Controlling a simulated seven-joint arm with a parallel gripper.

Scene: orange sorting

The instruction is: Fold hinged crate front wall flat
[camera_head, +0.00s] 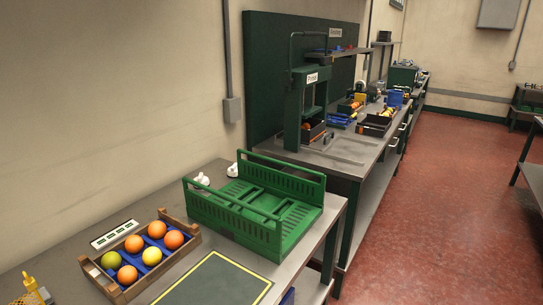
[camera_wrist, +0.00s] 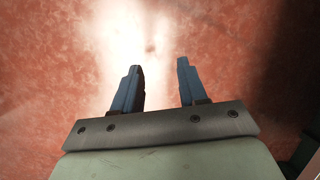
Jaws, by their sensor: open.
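The green hinged crate (camera_head: 234,222) stands on the near workbench in the head view. Its front long wall, on the near side, and its back long wall (camera_head: 290,179) stand upright. Slatted panels lie flat between them, and the short ends look low. My gripper (camera_wrist: 159,70) shows only in the wrist view, with its two blue-grey fingers apart and nothing between them. Below it is blurred red floor, and no crate shows in that view. The gripper is not seen in the head view, so its distance from the crate cannot be told.
A wooden tray (camera_head: 190,238) of oranges and other fruit stands left of the crate. A yellow-bordered dark mat (camera_head: 215,284) lies in front. Small white items (camera_head: 202,180) sit behind the crate. A green press frame (camera_head: 296,108) stands on the farther bench. Red floor (camera_head: 430,220) is open at right.

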